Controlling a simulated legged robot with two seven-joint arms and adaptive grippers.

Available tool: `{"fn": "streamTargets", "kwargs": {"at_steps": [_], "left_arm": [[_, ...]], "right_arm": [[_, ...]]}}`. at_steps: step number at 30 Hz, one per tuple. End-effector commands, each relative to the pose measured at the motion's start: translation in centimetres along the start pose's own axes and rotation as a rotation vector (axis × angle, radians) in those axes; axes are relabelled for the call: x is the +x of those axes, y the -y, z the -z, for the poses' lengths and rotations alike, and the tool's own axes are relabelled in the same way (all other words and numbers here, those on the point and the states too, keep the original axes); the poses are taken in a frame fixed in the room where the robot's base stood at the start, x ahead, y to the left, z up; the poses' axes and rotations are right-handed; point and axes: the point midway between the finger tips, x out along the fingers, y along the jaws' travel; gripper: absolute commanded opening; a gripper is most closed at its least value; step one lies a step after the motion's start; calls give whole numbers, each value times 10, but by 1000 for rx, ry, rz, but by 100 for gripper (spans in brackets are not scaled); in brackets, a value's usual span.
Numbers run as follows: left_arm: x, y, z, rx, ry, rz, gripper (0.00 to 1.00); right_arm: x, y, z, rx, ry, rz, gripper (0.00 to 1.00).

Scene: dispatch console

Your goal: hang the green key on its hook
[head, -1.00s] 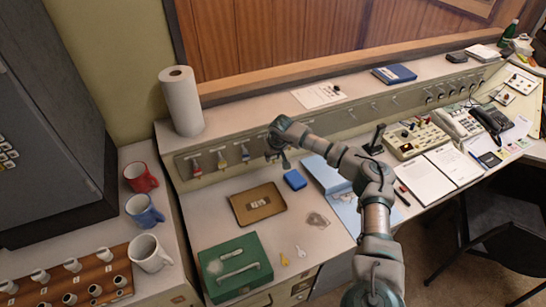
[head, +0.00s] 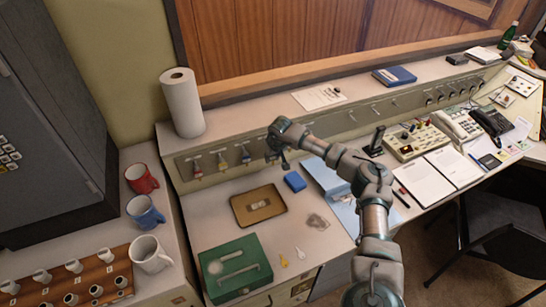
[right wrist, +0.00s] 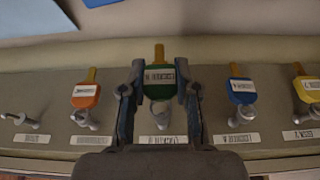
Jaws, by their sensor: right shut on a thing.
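The green key (right wrist: 159,82) is between the fingers of my right gripper (right wrist: 159,95), which is shut on it. A metal hook (right wrist: 161,117) with a label under it shows just below the key's head in the right wrist view. I cannot tell whether the key's hole is around the hook or only in front of it. In the head view my right gripper (head: 281,160) is at the hook panel (head: 345,122), and the green key is not clearly visible there. My left gripper is not in view.
In the right wrist view an orange key (right wrist: 86,95) and a blue key (right wrist: 241,91) hang on the neighbouring hooks; a yellow key (right wrist: 308,90) is farther right. An empty hook (right wrist: 22,120) is at the left. A brown tray (head: 236,208) and green box (head: 235,267) stand on the desk.

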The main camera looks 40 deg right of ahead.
Motion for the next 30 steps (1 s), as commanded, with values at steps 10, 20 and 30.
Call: {"fn": "streamTargets", "kwargs": {"at_steps": [10, 20, 30], "left_arm": [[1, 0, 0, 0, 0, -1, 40], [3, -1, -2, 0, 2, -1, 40], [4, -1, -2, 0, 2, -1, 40]], "right_arm": [[1, 0, 2, -1, 0, 1, 0], [4, 1, 10, 0, 0, 1, 0], [5, 0, 13, -1, 0, 1, 0]]}}
